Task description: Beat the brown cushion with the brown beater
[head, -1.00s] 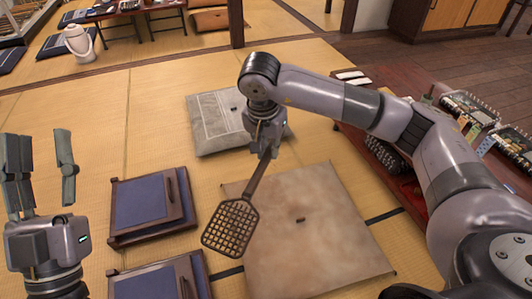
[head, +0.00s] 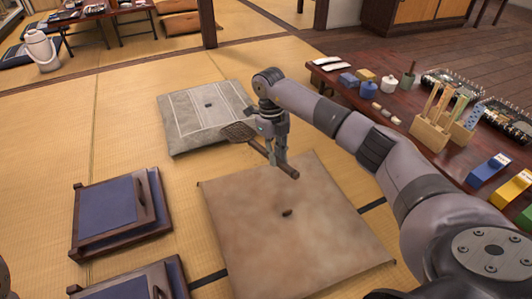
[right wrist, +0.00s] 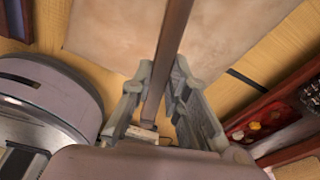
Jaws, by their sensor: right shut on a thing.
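The brown cushion (head: 290,245) lies flat on the tatami in the middle of the head view, with a small dark tuft at its centre. It also shows at the top of the right wrist view (right wrist: 225,30). My right gripper (head: 277,155) is over the cushion's far edge, shut on the handle of the brown beater (head: 238,131). The beater's lattice head points to the far left, in front of the grey cushion's right edge. Its handle end points toward me. In the right wrist view the beater's handle (right wrist: 172,45) passes between the fingers. My left gripper is out of view.
A grey cushion (head: 190,132) lies beyond the brown one. Dark wooden trays with blue panels (head: 108,205) stand at the left. A low dark red table (head: 345,92) with small jars, boxes and wooden holders runs along the right. Open tatami (head: 60,130) lies at the far left.

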